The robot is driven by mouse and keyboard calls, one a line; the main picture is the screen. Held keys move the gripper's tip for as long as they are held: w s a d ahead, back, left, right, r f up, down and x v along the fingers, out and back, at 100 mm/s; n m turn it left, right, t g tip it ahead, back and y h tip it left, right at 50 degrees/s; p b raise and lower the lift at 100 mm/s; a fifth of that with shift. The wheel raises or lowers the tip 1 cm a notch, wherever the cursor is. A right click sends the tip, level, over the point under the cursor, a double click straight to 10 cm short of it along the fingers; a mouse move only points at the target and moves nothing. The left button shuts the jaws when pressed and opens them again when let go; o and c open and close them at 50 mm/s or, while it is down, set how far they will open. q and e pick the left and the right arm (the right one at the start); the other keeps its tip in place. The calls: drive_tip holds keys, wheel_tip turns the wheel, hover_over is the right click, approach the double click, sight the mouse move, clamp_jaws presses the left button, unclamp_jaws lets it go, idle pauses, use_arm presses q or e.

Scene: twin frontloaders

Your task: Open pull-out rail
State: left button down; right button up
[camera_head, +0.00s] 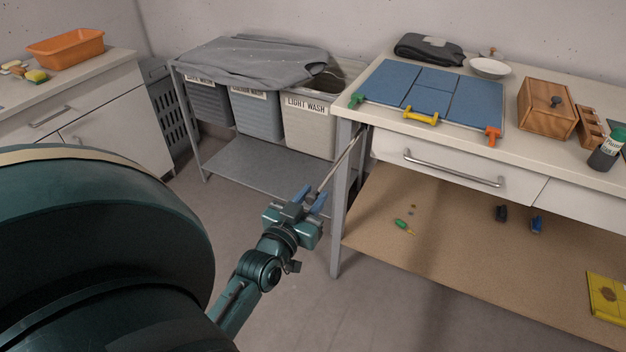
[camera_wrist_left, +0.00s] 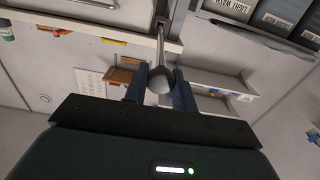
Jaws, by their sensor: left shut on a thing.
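The pull-out rail (camera_head: 343,159) is a thin metal rod. It sticks out from the front left corner of the worktable, just beside the table leg, toward my left gripper (camera_head: 314,197). In the left wrist view the rail (camera_wrist_left: 160,45) ends in a rounded grey knob (camera_wrist_left: 160,82), which lies between the two blue fingers. My left gripper (camera_wrist_left: 161,74) is shut on this end of the rail. The rail's far end is hidden under the tabletop. My right gripper is not in view.
The table leg (camera_head: 340,215) stands close right of my left gripper. A closed drawer (camera_head: 440,168) with a bar handle is right of the rail. Laundry bins, including one labelled light wash (camera_head: 308,128), stand behind on the left. The floor around the gripper is clear.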

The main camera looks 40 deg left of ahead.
use_arm(q)
drive_tip(key=c, duration=1.5)
unclamp_jaws()
drive_tip(key=v, duration=1.3)
